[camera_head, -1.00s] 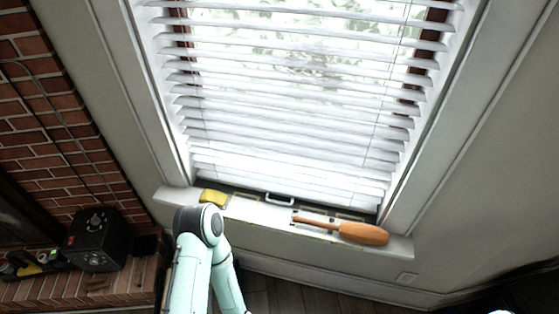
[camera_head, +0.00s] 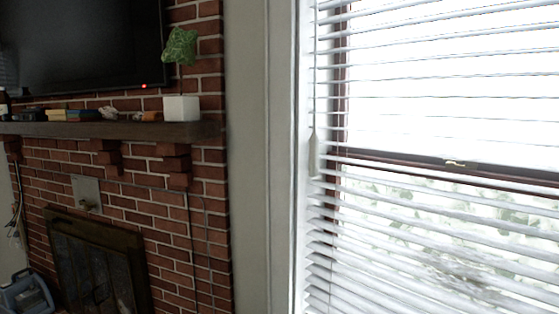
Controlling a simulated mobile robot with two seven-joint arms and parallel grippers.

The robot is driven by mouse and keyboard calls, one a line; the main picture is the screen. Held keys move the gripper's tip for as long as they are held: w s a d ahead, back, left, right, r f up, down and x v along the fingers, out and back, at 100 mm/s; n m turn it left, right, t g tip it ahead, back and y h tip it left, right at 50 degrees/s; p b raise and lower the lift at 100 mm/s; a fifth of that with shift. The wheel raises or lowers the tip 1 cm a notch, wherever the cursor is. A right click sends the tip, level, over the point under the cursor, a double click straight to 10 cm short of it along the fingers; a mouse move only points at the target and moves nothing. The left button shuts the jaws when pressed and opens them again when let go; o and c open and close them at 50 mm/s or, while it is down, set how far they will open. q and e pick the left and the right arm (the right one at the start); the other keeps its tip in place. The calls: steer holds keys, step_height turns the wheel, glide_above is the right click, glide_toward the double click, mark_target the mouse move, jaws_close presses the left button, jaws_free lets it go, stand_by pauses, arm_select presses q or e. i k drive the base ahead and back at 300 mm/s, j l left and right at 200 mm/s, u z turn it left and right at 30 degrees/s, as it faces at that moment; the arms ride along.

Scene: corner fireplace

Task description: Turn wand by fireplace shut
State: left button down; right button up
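The wand (camera_head: 313,152) hangs at the left edge of the window blinds, beside the window frame nearest the fireplace. It is a thin pale rod with a thicker lower end. The white blinds (camera_head: 430,190) have their slats tilted open, and bright daylight and foliage show between them. The brick fireplace (camera_head: 95,265) stands at the left with a dark framed front. Neither of my grippers is in view now.
A wooden mantel (camera_head: 110,130) juts from the brick, holding a white pot (camera_head: 181,108) with a green plant, and several small items. A dark television (camera_head: 80,45) hangs above. A blue-grey object (camera_head: 27,294) sits at lower left. A bare wall strip separates brick and window.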

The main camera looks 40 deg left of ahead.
mark_target(313, 145)
steer(key=k+u, duration=0.2)
steer(key=u, duration=1.05)
